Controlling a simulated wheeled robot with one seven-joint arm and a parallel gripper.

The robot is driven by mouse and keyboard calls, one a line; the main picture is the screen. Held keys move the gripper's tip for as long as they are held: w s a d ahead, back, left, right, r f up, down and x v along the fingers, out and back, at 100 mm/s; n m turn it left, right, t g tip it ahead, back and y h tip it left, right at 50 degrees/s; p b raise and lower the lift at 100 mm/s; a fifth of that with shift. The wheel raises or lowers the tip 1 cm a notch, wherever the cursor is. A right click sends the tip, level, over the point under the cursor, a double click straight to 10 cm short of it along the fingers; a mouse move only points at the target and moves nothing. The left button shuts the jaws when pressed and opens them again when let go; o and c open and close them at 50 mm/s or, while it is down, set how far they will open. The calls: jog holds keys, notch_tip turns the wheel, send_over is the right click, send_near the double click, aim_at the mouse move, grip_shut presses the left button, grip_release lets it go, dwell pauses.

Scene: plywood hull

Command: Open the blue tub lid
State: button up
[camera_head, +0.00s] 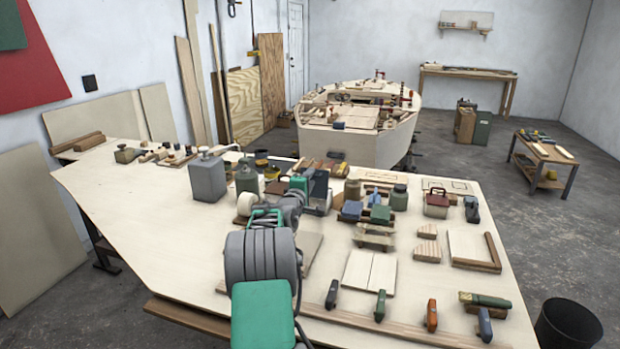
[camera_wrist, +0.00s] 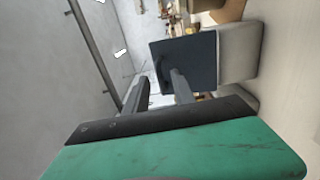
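The tub with a dark slate-blue lid (camera_wrist: 190,58) and a pale grey body (camera_wrist: 238,52) is just beyond my fingers in the wrist view. A dark handle-like shape shows at the lid's near side, partly behind a finger. In the head view the tub (camera_head: 319,192) stands on the workbench, partly hidden by my arm. The lid looks closed on the body. My gripper (camera_wrist: 160,82) is open, its two grey fingers apart and pointing at the lid, one overlapping it in the picture. I cannot tell whether they touch. In the head view my gripper (camera_head: 299,184) is beside the tub.
A grey canister (camera_head: 207,178) and a green-grey can (camera_head: 246,178) stand left of my arm. A small blue box (camera_head: 351,210), a green box (camera_head: 380,214) and a jar (camera_head: 399,198) stand right of the tub. The bench's left front is clear.

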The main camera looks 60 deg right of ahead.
jog(key=shift+d, duration=0.25)
jog(key=shift+c, duration=0.4)
jog(key=shift+w, duration=0.1)
grip_shut()
dwell(0.8)
